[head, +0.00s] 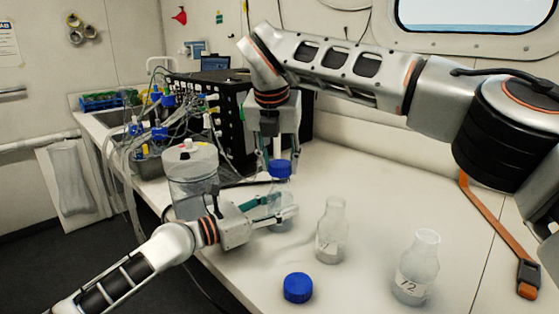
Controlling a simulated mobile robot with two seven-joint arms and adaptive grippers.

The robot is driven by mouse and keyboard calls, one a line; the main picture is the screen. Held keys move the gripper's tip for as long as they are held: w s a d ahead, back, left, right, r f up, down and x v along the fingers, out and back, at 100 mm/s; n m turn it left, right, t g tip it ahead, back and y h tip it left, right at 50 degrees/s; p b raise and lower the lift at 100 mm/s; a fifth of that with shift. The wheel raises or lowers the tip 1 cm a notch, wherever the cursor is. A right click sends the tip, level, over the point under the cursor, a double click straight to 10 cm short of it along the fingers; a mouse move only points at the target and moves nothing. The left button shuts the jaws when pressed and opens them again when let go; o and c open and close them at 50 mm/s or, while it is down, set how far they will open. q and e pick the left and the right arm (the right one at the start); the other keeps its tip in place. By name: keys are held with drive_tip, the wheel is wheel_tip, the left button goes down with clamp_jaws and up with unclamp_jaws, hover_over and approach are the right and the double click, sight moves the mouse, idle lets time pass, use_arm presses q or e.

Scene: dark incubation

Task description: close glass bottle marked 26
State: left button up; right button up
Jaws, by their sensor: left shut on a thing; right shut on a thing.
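A clear glass bottle (279,202) stands on the white bench, its lower part partly hidden by my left gripper; its number is not readable here. My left gripper (291,202) is shut on the bottle from the left side. A blue cap (279,169) sits at the top of this bottle's neck; whether it is seated on the thread I cannot tell. My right gripper (281,160) points down from above and is shut on the blue cap.
Two uncapped glass bottles stand to the right, one (331,235) with an unreadable label, one (416,270) marked 12 or 72. A loose blue cap (298,288) lies near the front edge. A large lidded vessel (191,180) with tubing stands left.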

drive_tip(key=shift+f, duration=0.85)
drive_tip(key=shift+f, duration=0.55)
use_arm(q)
clamp_jaws()
use_arm(e)
drive_tip(key=o, duration=0.8)
drive_tip(key=shift+r, duration=0.1)
drive_tip(key=shift+r, duration=2.2)
